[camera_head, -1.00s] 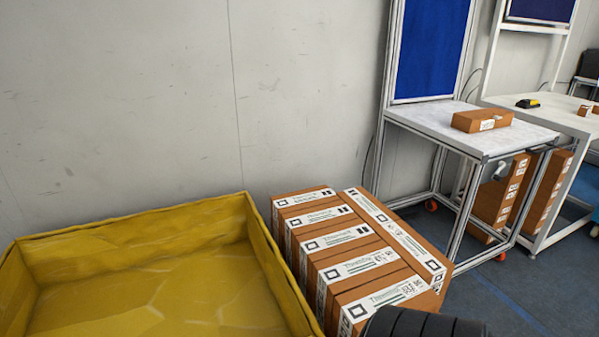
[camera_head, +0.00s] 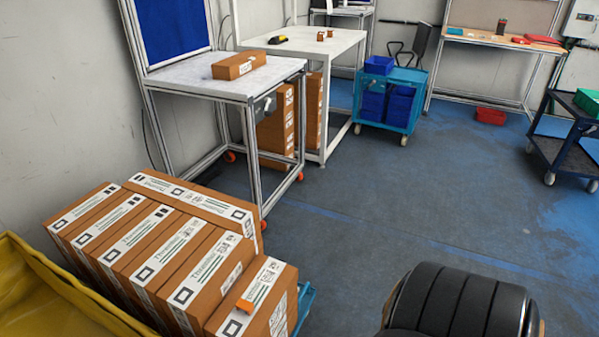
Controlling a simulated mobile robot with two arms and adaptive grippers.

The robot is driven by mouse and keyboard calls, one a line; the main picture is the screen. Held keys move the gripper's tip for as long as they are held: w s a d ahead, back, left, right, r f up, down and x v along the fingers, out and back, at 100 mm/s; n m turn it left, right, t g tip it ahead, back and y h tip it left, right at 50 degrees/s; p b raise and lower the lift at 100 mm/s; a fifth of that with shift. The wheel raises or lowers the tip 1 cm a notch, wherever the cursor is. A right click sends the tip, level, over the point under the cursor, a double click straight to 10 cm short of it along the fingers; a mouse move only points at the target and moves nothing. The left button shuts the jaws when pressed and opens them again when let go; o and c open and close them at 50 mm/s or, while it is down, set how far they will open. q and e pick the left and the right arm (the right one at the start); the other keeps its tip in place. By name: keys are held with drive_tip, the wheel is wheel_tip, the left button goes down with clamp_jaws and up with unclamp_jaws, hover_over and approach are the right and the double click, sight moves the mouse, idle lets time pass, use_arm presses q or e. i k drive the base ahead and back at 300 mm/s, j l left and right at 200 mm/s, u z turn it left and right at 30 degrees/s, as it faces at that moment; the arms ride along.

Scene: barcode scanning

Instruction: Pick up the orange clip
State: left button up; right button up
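A small orange piece (camera_head: 245,305), which looks like the orange clip, lies on the label of the nearest cardboard box (camera_head: 262,292) at the lower middle-left. It is small, so its exact shape is hard to make out. Neither of my grippers shows in the head view, so their state and distance from the clip cannot be seen.
Several labelled boxes (camera_head: 140,240) stand in a row beside a yellow bin (camera_head: 40,295) at the lower left. A white-topped table (camera_head: 190,82) holds one brown box (camera_head: 239,65). A blue cart (camera_head: 388,100) stands farther back. The blue floor (camera_head: 380,210) is open at centre right.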

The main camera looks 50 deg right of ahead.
sight(242, 304)
drive_tip(key=l+z, duration=0.1)
drive_tip(key=z, duration=0.95)
drive_tip(key=l+u, duration=0.15)
drive_tip(key=i+j, duration=0.05)
